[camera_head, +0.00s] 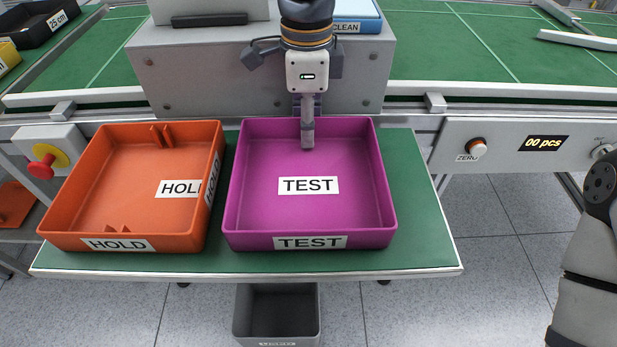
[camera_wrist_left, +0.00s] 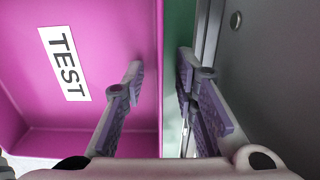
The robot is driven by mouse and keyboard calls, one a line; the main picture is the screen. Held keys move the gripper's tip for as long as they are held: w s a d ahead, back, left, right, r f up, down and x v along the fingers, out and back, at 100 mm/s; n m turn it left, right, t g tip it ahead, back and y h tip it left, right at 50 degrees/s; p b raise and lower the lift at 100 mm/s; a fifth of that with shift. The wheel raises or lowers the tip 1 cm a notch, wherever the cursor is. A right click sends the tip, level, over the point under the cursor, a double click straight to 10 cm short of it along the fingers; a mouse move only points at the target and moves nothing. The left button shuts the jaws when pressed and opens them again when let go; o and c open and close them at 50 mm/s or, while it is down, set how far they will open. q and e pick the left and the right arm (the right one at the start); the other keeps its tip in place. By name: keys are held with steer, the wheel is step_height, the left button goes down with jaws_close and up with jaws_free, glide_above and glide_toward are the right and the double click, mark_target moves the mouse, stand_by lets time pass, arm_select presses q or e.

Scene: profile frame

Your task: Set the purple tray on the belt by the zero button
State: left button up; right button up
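The purple tray (camera_head: 255,200), labelled TEST, sits on the green-topped bench in front of the grey housing. My left gripper (camera_head: 308,124) points down at the middle of its far wall. In the left wrist view the open gripper (camera_wrist_left: 161,70) straddles that wall of the purple tray (camera_wrist_left: 110,85). One finger is inside the tray, the other outside, with gaps showing on both sides. The zero button (camera_head: 478,149) is on the grey front panel at right. The green belt (camera_head: 460,55) runs behind that panel. My right gripper is out of view.
An orange HOLD tray (camera_head: 85,190) stands left of the purple tray. The grey housing (camera_head: 220,75) rises close behind both trays. A red stop button (camera_head: 42,168) is at left. A grey bin (camera_head: 277,315) stands below the bench. The belt behind the zero button looks clear.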

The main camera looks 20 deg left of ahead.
arm_select(q)
jaws_close()
steer(key=shift+r, duration=0.15)
